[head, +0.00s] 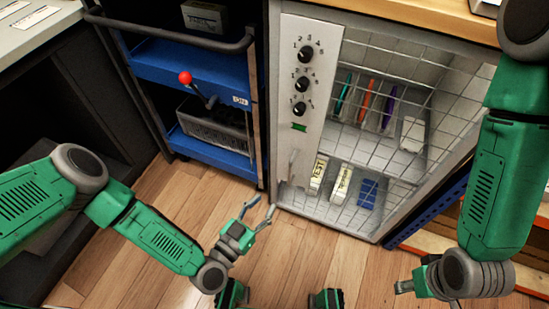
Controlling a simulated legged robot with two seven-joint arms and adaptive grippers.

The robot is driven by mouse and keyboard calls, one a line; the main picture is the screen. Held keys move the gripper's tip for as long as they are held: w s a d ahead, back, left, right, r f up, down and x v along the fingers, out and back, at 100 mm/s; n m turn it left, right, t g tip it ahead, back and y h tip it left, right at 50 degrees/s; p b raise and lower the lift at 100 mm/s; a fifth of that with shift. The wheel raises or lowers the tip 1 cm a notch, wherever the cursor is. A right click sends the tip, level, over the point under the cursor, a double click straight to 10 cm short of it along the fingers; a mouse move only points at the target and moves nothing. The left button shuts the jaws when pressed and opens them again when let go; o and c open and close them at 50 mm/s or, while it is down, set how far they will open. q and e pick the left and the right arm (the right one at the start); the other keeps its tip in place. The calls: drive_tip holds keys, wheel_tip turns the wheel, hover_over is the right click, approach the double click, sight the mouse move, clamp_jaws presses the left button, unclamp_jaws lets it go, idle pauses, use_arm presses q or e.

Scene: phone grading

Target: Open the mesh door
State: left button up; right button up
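The mesh door (398,112) is a wire grid on the front of a grey cabinet, and it looks shut. A light panel (312,65) on its left side carries three black dials and a small green display. A pale upright handle (292,166) sits below the panel. Phones and small boxes show behind the mesh. My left gripper (258,214) is open and empty, below and to the left of the handle, apart from it. My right gripper (402,287) is at the lower right, away from the door; its fingers are mostly hidden, so its opening is unclear.
A blue shelf cart (190,68) with a red-knobbed lever (185,78) and a grey bin (213,125) stands left of the cabinet. A wooden top (420,12) covers the cabinet. The wooden floor (310,250) in front is clear apart from my own parts.

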sight(289, 170)
use_arm(q)
drive_tip(key=b+x, duration=0.4)
drive_tip(key=x, duration=0.9)
drive_tip(key=shift+w+a+r, duration=0.1)
drive_tip(key=shift+a+r, duration=0.05)
drive_tip(key=shift+w+d+b, duration=0.3)
drive_tip(key=shift+a, duration=0.15)
drive_tip(key=shift+c, duration=0.5)
clamp_jaws()
